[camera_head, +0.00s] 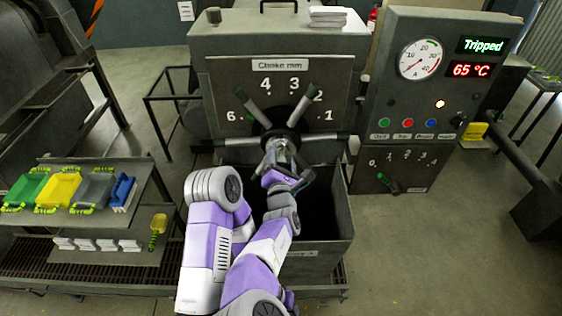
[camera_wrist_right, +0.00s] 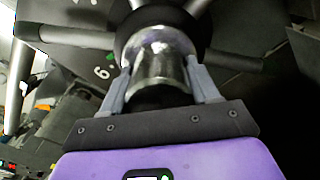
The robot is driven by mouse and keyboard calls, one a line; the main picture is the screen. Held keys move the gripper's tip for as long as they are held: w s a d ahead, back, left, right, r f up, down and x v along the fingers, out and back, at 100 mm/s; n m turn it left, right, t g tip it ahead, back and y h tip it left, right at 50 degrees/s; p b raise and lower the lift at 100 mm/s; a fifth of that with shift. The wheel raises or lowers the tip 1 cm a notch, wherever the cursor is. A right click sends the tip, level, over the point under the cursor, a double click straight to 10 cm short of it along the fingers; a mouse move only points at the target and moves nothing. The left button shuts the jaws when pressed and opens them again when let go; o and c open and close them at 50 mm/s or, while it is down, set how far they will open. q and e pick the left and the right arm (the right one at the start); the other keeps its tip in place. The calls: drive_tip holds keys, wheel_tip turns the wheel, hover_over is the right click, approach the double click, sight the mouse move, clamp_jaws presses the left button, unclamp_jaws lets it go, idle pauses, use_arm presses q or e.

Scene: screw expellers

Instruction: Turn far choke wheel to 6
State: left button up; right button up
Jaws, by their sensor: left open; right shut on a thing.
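My right gripper (camera_head: 282,154) is at the wheel's centre. In the right wrist view its two fingers (camera_wrist_right: 162,85) are shut on the metal hub (camera_wrist_right: 160,58). I cannot make out my left gripper.
A control cabinet (camera_head: 378,75) at the right shows "Tripped" and "65 °C". An open bin (camera_head: 340,215) lies under the wheel.

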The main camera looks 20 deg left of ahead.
drive_tip(key=shift+a+f+n+b, duration=0.1)
drive_tip(key=shift+n+b, duration=0.3)
drive_tip(key=shift+n, duration=0.5)
drive_tip(key=o, duration=1.5)
wheel_tip(320, 180, up, 10)
drive_tip(key=shift+r+b, duration=0.1)
drive_tip(key=shift+b, duration=0.25)
